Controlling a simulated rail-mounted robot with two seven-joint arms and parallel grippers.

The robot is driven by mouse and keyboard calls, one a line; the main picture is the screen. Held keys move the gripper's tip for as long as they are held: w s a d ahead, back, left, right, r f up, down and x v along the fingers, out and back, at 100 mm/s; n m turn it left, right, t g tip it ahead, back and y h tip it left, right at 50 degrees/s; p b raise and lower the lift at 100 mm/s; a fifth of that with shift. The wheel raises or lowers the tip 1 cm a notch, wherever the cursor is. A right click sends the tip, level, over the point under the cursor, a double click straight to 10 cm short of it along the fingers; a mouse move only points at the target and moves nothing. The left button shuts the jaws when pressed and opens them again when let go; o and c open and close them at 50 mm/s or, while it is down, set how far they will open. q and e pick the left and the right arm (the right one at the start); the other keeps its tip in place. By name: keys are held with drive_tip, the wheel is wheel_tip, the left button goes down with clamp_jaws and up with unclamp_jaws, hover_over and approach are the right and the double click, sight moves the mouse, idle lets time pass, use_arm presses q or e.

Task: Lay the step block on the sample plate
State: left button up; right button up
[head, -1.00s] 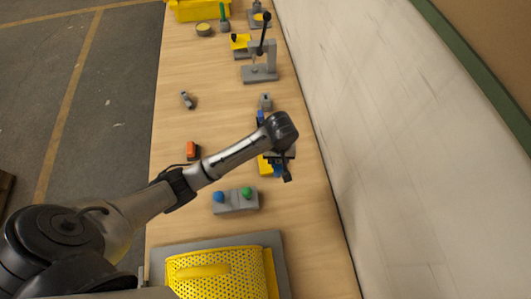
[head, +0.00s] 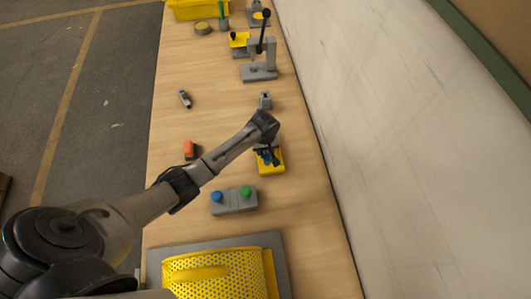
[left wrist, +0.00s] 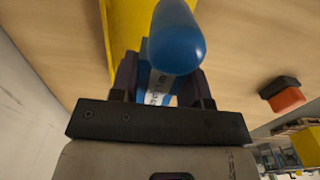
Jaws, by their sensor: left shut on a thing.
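My left gripper (head: 267,153) is shut on a blue, round-ended thing with a white label. In the left wrist view the blue thing (left wrist: 177,38) stands out between the fingers (left wrist: 160,88). A yellow block-like thing (head: 272,169) is on the bench right below the gripper in the head view. It also shows behind the blue thing in the left wrist view (left wrist: 125,28). I cannot tell whether the two touch. I cannot tell which thing is the step block or the sample plate. My right gripper is not in view.
A grey box with blue and green knobs (head: 234,203) stands nearer. An orange and black thing (head: 190,150) lies left. A small grey part (head: 265,100) and a lever press (head: 259,72) stand farther along. The wall is right.

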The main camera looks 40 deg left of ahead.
sight(266, 152)
use_arm(q)
drive_tip(key=shift+w+a+f, duration=0.35)
drive_tip(key=shift+w+f, duration=0.1)
drive_tip(key=shift+w, duration=0.1)
wheel_tip(266, 152, down, 4)
drive_tip(key=shift+r+b, duration=0.2)
drive_tip(key=shift+b, duration=0.3)
drive_tip(key=shift+f, duration=0.15)
drive_tip(key=shift+f, duration=0.15)
drive_tip(key=o, duration=1.1)
